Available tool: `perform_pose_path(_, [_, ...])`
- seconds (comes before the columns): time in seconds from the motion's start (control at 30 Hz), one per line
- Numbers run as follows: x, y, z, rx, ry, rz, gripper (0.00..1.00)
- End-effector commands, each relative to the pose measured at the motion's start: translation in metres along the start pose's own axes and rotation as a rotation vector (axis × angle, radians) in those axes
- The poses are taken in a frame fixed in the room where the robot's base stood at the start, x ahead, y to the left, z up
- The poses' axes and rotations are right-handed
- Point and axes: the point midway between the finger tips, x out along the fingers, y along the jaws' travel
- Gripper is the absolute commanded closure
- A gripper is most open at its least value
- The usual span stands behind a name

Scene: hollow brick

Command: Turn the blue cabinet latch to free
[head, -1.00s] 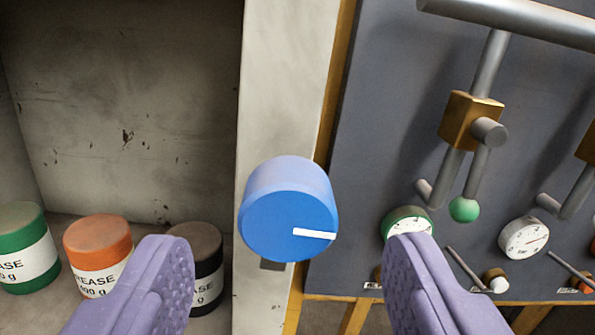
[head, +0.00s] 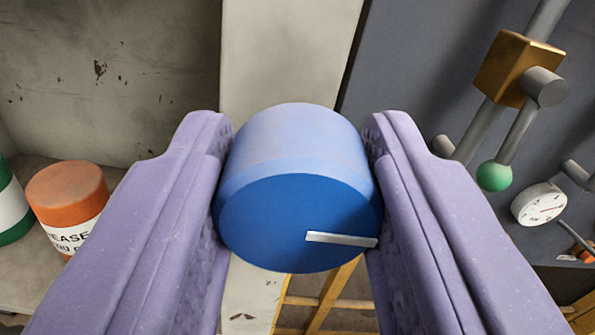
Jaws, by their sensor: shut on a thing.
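The blue cabinet latch (head: 275,225) is a round knob on the pale cabinet edge, in the middle of the head view. A white line on its face runs from near the middle to the right rim, tilted slightly down. My gripper (head: 299,190) is shut on the knob, with one purple finger against its left side and one against its right side. The fingers hide the knob's side edges.
An orange grease can (head: 66,192) and a partly cut-off green can (head: 12,205) stand on the shelf at left. At right, a grey panel carries a pipe with a brass block (head: 517,66), a green-balled lever (head: 494,176) and a gauge (head: 538,204).

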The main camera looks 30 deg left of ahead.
Motion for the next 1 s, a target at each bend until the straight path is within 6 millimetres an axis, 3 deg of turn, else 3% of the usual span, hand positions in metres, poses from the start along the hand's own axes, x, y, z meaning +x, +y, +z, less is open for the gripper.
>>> perform_pose_path(0.27, [0.0,0.0,-0.001,-0.037,0.001,0.001,0.91])
perform_pose_path(0.3, [0.0,0.0,-0.001,-0.037,0.001,0.001,0.51])
perform_pose_path(0.4, [0.0,0.0,-0.001,-0.037,0.001,0.0,0.35])
perform_pose_path(0.73, [-0.006,0.0,-0.001,-0.036,0.001,0.001,0.35])
perform_pose_path(1.0, [-0.053,0.0,0.0,-0.037,0.001,0.002,0.35])
